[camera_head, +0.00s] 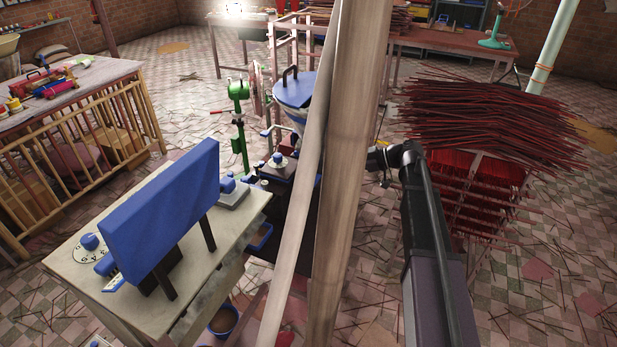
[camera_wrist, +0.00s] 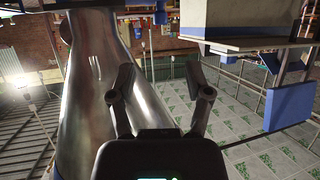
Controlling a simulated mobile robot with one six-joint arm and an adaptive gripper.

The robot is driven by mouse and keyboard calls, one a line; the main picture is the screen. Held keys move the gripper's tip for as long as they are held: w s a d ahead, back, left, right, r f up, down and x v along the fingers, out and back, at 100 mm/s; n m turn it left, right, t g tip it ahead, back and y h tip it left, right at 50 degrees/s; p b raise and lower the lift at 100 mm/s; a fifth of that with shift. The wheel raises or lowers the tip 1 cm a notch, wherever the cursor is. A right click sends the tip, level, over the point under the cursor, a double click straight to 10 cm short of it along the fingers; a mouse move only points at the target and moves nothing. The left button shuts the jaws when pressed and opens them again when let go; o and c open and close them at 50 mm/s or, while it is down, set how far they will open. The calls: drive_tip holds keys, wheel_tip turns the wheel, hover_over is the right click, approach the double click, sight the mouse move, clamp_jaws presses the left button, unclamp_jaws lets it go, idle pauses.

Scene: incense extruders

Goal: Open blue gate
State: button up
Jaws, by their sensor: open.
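My gripper (camera_wrist: 159,75) is open and empty in the wrist view, its two dark fingers spread apart. A shiny metal funnel-shaped body (camera_wrist: 90,80) fills the left side of that view, close to the left finger. A flat blue panel (camera_wrist: 290,106) hangs at the right, apart from the fingers. I cannot tell for sure which blue part is the gate. In the head view, a blue-topped hopper (camera_head: 293,90) with a dark handle stands behind wooden posts. My arm's end (camera_head: 384,160) shows right of the posts; the fingers are not clearly visible there.
Upright wooden posts (camera_head: 345,150) stand between the hopper and my arm. A large blue board (camera_head: 160,215) stands on a pale table (camera_head: 70,265) at left. A rack heaped with red sticks (camera_head: 490,120) is close at right. Loose sticks litter the tiled floor.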

sight(309, 174)
drive_tip(key=b+x, duration=0.4)
drive_tip(key=x, duration=0.7)
drive_tip(key=shift+a+f, duration=0.1)
drive_tip(key=shift+f, duration=0.15)
drive_tip(key=shift+b+x, duration=0.45)
drive_tip(key=shift+x, duration=0.5)
drive_tip(key=shift+r, duration=0.1)
clamp_jaws()
